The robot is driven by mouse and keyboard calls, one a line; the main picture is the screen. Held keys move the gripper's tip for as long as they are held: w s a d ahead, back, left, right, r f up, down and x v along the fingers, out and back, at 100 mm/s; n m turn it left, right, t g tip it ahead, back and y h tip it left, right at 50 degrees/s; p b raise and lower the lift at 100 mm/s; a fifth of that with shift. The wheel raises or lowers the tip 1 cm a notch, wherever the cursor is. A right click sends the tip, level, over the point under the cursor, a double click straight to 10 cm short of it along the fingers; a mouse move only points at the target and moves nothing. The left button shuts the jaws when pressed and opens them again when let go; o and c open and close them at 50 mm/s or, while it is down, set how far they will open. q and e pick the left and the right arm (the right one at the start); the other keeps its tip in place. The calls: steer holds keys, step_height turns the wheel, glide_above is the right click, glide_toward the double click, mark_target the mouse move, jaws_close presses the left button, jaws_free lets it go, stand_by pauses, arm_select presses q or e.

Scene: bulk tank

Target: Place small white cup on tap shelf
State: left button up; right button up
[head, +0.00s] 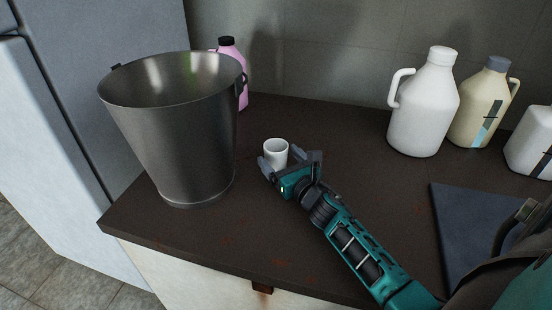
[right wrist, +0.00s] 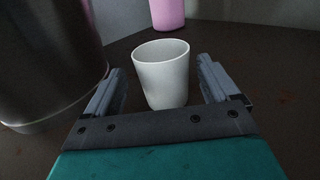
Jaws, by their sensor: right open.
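The small white cup (head: 275,152) stands upright on the dark countertop, right of the metal bucket. My right gripper (head: 287,167) is open at the cup, with a finger on either side of it. In the right wrist view the cup (right wrist: 163,76) is between and slightly beyond the two open fingers (right wrist: 160,88), with gaps visible on both sides. The cup's base is partly hidden by the gripper body. The left gripper is not in view. I cannot make out a tap shelf in these views.
The large metal bucket (head: 180,130) stands close left of the cup. A pink bottle (head: 231,70) is behind it. A white jug (head: 425,105), a cream jug (head: 484,105) and another white container (head: 530,145) stand at the back right. A dark flat panel (head: 465,228) lies at the right.

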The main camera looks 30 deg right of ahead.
mark_target(271, 145)
steer(key=w, duration=0.4)
steer(key=shift+w+d+r, duration=0.1)
steer(key=shift+w+d, duration=0.25)
steer(key=shift+w, duration=0.05)
steer(key=c, duration=1.1)
steer(key=shift+c, duration=0.2)
steer(key=shift+r, duration=0.1)
